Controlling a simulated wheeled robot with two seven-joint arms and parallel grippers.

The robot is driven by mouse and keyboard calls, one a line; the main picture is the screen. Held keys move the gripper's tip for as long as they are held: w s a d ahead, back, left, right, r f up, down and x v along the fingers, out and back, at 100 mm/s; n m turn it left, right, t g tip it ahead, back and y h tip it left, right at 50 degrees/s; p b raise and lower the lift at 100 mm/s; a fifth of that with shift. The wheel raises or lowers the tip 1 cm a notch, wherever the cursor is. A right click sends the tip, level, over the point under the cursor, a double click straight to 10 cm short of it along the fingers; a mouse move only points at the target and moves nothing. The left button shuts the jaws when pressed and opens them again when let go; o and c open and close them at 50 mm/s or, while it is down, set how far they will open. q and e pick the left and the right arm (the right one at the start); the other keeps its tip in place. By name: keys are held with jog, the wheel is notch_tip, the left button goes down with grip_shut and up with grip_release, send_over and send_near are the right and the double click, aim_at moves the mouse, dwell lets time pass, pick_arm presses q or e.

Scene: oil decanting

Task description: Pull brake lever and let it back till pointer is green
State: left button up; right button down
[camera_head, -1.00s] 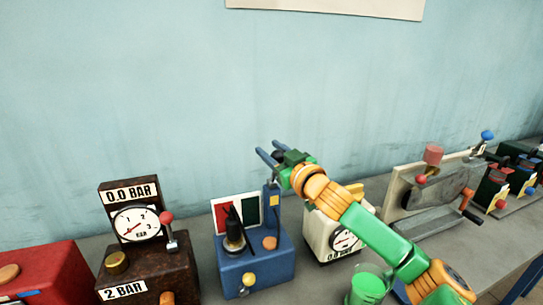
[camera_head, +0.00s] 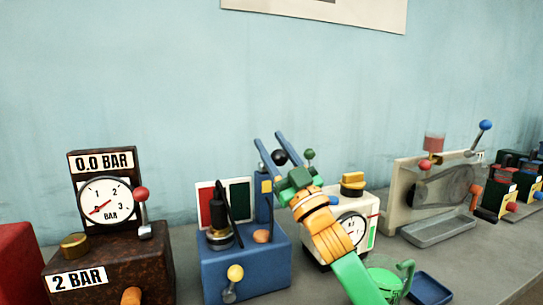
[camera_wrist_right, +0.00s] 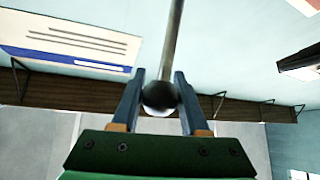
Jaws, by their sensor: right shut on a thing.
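The brake lever shows in the right wrist view as a grey rod with a dark ball knob (camera_wrist_right: 160,97). The black knob (camera_head: 279,157) also shows in the head view, above and right of a blue box (camera_head: 240,268). My right gripper (camera_head: 270,140) points up over the box, shut on the knob; in the right wrist view its fingers (camera_wrist_right: 160,95) flank the ball. On the box, a card (camera_head: 238,190) has a red and a dark green field. A black pointer (camera_head: 222,195) leans in front of it near their border; its exact reading is unclear. My left gripper is out of view.
A brown gauge box (camera_head: 110,265) reading 0.0 BAR stands left of the blue box. A white gauge box (camera_head: 360,205) stands close on the right, partly behind my arm. A green jug (camera_head: 385,278) and blue tray (camera_head: 430,290) are in front.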

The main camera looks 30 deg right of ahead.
aim_at(283, 164)
jog(key=shift+s+f, duration=0.1)
jog(key=shift+f, duration=0.25)
dwell(0.3)
jog(key=c, duration=0.6)
grip_release()
jog(key=shift+o, duration=0.8)
jog(key=shift+s+a+r, duration=0.1)
jog(key=shift+s, duration=0.05)
jog(key=b+v, duration=0.4)
jog(key=v, duration=0.3)
jog(key=shift+s, duration=0.1)
